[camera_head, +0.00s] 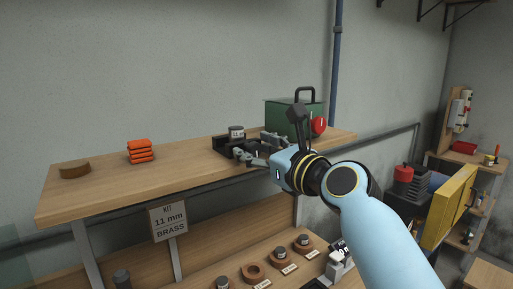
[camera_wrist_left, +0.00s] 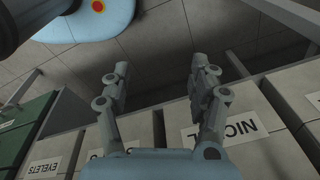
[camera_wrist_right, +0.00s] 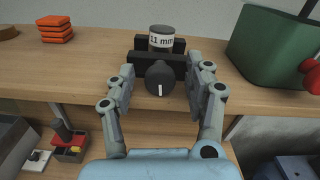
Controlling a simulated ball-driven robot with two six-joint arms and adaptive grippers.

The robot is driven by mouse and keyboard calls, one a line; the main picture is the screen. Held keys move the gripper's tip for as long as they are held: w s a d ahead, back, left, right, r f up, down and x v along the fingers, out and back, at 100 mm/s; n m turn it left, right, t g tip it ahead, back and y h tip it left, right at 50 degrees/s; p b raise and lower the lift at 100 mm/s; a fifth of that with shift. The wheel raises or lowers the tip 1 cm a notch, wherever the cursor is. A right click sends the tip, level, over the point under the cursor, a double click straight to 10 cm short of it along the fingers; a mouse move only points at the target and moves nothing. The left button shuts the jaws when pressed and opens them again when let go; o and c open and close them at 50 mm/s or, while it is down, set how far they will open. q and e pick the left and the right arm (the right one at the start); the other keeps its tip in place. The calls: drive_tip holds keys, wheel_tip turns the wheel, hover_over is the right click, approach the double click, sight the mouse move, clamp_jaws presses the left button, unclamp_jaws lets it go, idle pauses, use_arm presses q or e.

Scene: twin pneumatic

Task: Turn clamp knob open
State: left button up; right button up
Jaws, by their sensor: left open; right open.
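The clamp knob (camera_wrist_right: 160,78) is black and round with a white mark pointing straight down in the right wrist view. It sits on the front of a black clamp (camera_wrist_right: 182,62) on the shelf, which also shows in the head view (camera_head: 222,143). A grey cylinder (camera_wrist_right: 162,39) labelled 11 mm stands in the clamp. My right gripper (camera_wrist_right: 160,82) is open, with one finger on each side of the knob; I cannot tell whether they touch it. It partly hides the knob in the head view. My left gripper (camera_wrist_left: 160,82) is open and empty, above labelled boxes.
A green box (camera_head: 285,116) with a red round part stands right of the clamp. Orange stacked pieces (camera_head: 140,151) and a brown disc (camera_head: 75,169) lie to the left. A kit sign (camera_head: 169,218) hangs below. Grey boxes (camera_wrist_left: 265,125) are near my left gripper.

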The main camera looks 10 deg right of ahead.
drive_tip(key=shift+c, duration=0.3)
clamp_jaws()
drive_tip(key=shift+n+p, duration=0.4)
drive_tip(key=shift+n, duration=1.1)
drive_tip(key=shift+o, duration=0.3)
unclamp_jaws()
drive_tip(key=v, duration=1.2)
drive_tip(key=shift+f, duration=0.1)
